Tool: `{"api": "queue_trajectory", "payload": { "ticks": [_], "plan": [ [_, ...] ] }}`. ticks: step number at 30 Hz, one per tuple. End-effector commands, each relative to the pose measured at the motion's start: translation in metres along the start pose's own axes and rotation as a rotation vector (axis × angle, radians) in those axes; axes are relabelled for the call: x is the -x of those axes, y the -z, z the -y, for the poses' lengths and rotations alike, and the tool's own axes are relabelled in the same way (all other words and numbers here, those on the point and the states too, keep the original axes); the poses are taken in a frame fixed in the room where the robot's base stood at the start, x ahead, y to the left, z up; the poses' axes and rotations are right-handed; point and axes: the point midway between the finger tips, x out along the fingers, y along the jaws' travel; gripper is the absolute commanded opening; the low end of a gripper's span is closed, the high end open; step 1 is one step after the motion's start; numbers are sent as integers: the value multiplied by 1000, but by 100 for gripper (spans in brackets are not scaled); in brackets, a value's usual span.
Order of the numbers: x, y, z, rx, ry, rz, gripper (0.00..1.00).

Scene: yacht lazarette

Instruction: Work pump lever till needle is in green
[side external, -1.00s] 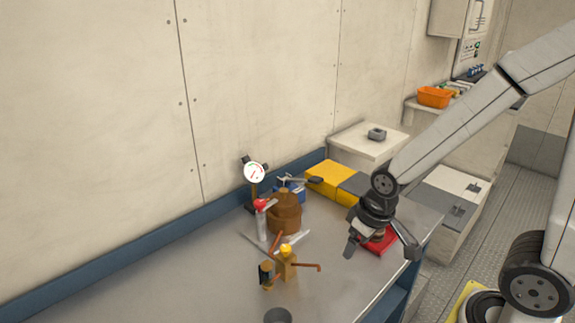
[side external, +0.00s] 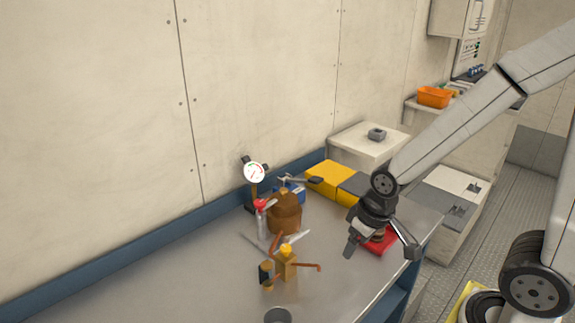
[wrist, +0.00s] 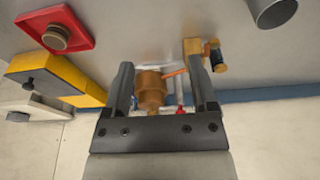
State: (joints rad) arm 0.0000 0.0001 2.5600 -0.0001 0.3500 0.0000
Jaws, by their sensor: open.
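A round white gauge (side external: 254,172) with coloured marks stands at the back of the bench; its needle is too small to read. In front is a brown cylindrical body (side external: 284,213), also in the wrist view (wrist: 151,92). Beside it stands a red-topped white piece (side external: 261,217). A brass block with a yellow cap (side external: 286,262) and orange-brown rods stands nearer; I cannot tell which part is the pump lever. My gripper (side external: 381,250) is open and empty, above the bench right of these things. The wrist view shows the brown body beyond and between the fingers (wrist: 162,85).
A red tray with a round knob (side external: 381,240) lies below my gripper. Yellow and grey boxes (side external: 328,178) and a blue item (side external: 291,190) line the back. A grey cup (side external: 277,315) stands at the front. The bench's left part (side external: 150,285) is clear.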

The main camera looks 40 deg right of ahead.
Motion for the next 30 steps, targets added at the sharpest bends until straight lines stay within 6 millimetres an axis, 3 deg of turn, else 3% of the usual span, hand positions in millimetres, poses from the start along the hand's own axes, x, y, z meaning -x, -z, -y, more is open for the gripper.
{"api": "queue_trajectory", "payload": {
  "ticks": [1,6,7,14,30],
  "plan": [
    [0,0,0,0,0,0,57],
    [1,5,-1,-1,-1,0,3],
    [1,7,-2,-1,-1,0,0],
    [5,34,-10,-6,-5,1,0],
    [25,140,-58,-12,-11,14,0]
  ]
}}
